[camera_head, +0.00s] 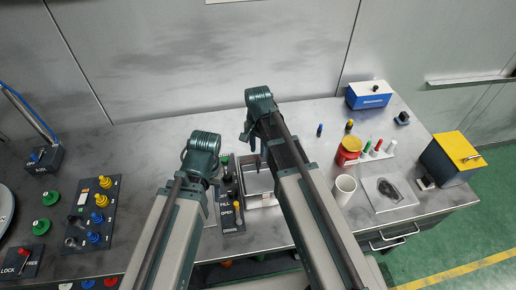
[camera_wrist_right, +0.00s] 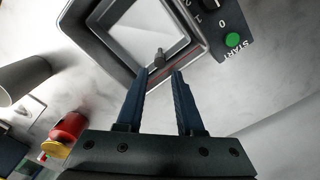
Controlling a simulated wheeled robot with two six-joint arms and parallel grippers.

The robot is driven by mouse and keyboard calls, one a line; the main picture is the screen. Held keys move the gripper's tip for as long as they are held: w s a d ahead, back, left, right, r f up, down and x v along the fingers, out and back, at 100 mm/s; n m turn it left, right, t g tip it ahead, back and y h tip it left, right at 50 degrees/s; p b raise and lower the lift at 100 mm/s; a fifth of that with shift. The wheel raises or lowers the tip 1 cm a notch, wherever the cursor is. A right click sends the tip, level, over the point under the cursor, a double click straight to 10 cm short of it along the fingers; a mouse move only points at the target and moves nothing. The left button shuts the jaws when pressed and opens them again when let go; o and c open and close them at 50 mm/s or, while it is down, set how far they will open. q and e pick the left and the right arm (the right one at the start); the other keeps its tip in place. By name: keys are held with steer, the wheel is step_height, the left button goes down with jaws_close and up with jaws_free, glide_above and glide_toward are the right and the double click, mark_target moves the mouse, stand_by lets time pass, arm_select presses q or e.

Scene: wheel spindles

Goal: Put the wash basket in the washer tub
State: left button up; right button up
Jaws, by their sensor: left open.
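The washer tub (camera_head: 262,201) is a square metal-lined box on the bench, partly hidden by my right arm. No separate basket is clearly visible. My right gripper (camera_head: 254,148) is above the tub's back side, its fingers (camera_wrist_right: 161,73) apart with a gap between them, pointing at the post. My left gripper (camera_head: 213,182) is open, left of the tub beside the control panel.
A fill/open panel (camera_head: 231,212) with a yellow-tipped lever adjoins the tub. A valve board (camera_head: 92,212) lies left. The back of the bench is mostly clear.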

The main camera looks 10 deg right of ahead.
step_height(320, 180, up, 6)
steer(key=p, duration=0.5)
steer(key=s+a+n, duration=0.2)
steer(key=s+n, duration=0.4)
steer(key=s, duration=0.1)
steer(key=s+a+n+h, duration=0.1)
steer(key=s+a+n, duration=0.2)
steer(key=s+n, duration=0.3)
steer(key=shift+s+a+n+b, duration=0.3)
steer(key=shift+s+a+n, duration=0.1)
steer(key=shift+s, duration=0.5)
steer(key=shift+f, duration=0.15)
